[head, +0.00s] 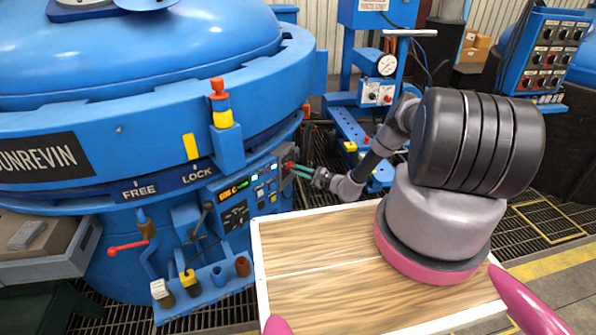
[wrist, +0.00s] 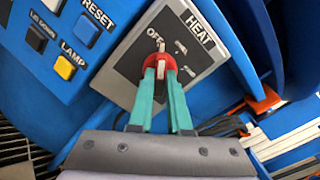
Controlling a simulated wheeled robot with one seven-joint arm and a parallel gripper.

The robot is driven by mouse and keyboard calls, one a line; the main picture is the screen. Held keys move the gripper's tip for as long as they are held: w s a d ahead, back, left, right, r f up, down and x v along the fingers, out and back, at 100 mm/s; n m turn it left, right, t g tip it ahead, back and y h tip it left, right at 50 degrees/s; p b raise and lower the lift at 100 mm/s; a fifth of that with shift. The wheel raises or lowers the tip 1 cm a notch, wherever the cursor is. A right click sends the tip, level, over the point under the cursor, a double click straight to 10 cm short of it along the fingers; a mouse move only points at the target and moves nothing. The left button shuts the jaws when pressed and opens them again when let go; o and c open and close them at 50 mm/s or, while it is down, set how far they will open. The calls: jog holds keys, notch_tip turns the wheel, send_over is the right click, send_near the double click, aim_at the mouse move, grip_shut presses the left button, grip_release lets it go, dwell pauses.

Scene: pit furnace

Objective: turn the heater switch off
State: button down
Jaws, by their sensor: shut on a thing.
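The heater switch is a red knob (wrist: 160,62) with a pale pointer on a grey plate (wrist: 130,68) marked HEAT, in the wrist view. The pointer's tip is close to the OFF mark, at the plate's upper middle. Further marks to its right are too small to read surely. My gripper (wrist: 160,72) has its two teal fingers shut on the knob, one on each side. In the head view, my gripper (head: 291,168) reaches the right end of the furnace's control panel (head: 240,197). The fingers hide the knob's lower part.
A blue RESET button (wrist: 87,30) and a yellow LAMP button (wrist: 65,67) sit left of the plate. The blue furnace (head: 130,110) fills the left of the head view. A red-handled lever (head: 128,246) and a shelf of cups (head: 205,297) are below the panel.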

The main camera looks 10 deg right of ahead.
jog(key=shift+d+f+n, duration=0.1)
jog(key=shift+n, duration=1)
jog(key=c, duration=0.9)
grip_release()
jog(key=shift+o, duration=0.2)
jog(key=v, duration=1)
jog(key=shift+s+d, duration=0.25)
jog(key=shift+s, duration=0.1)
